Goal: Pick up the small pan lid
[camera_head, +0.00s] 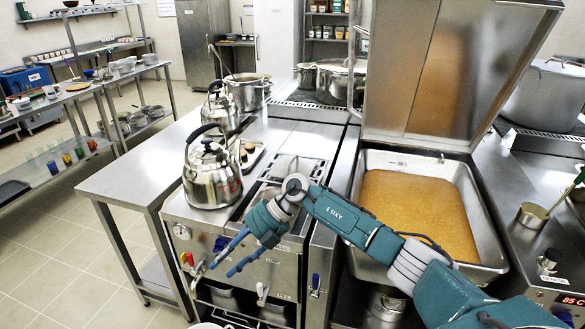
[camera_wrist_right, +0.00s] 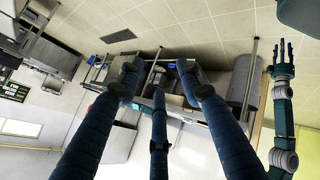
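I cannot pick out a small pan lid for certain in either view.
Two steel kettles (camera_head: 212,175) stand on the left worktop. A bratt pan (camera_head: 420,205) of yellow-brown food has its lid raised. A large lidded stockpot (camera_head: 545,95) stands at right. A shelf with glasses (camera_head: 65,158) is at far left. Floor (camera_head: 60,270) at lower left is clear.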

